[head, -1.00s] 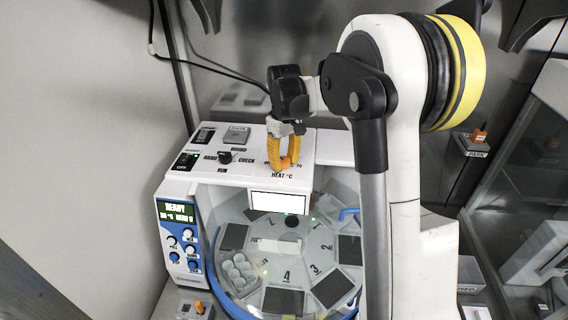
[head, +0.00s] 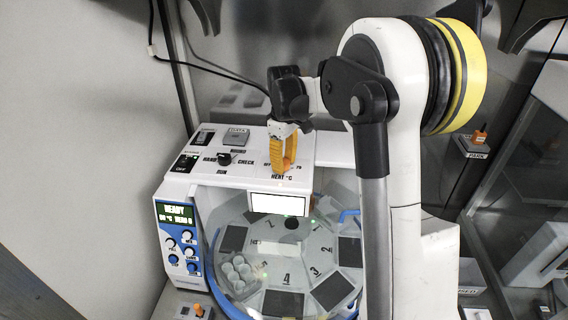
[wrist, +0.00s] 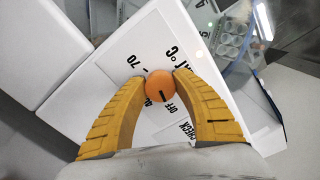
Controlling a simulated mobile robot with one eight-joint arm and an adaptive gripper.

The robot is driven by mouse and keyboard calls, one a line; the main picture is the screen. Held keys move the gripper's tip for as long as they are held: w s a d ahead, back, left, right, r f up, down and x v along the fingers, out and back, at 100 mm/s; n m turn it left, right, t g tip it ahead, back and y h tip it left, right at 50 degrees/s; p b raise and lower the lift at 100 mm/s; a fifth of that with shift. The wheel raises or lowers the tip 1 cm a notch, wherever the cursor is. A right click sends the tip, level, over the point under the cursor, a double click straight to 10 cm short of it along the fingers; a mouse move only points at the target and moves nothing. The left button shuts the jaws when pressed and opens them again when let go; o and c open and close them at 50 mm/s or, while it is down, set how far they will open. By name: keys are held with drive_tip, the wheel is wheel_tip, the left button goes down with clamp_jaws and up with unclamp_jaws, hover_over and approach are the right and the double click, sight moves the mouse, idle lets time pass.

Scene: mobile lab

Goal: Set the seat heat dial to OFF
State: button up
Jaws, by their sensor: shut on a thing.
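The seat heat dial (wrist: 160,86) is a round orange knob on the white top panel (wrist: 120,85) of the machine. In the wrist view my gripper (wrist: 160,76) has one yellow finger on each side of it, shut on it. The knob's black mark points toward the OFF label (wrist: 169,108). A 70 label (wrist: 132,63) lies on the far side. In the head view my gripper (head: 283,170) points down over the HEAT °C label (head: 282,177) and its fingers hide the dial.
Left of the dial is a black HAND/CHECK knob (head: 224,159), with switches further left. The green READY display (head: 175,215) and round buttons are on the front. Below is a clear-covered carousel (head: 285,275) with numbered seats.

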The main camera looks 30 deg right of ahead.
sight(284, 161)
drive_tip(key=o, duration=1.2)
drive_tip(key=shift+r, duration=0.1)
wheel_tip(284, 161, up, 12)
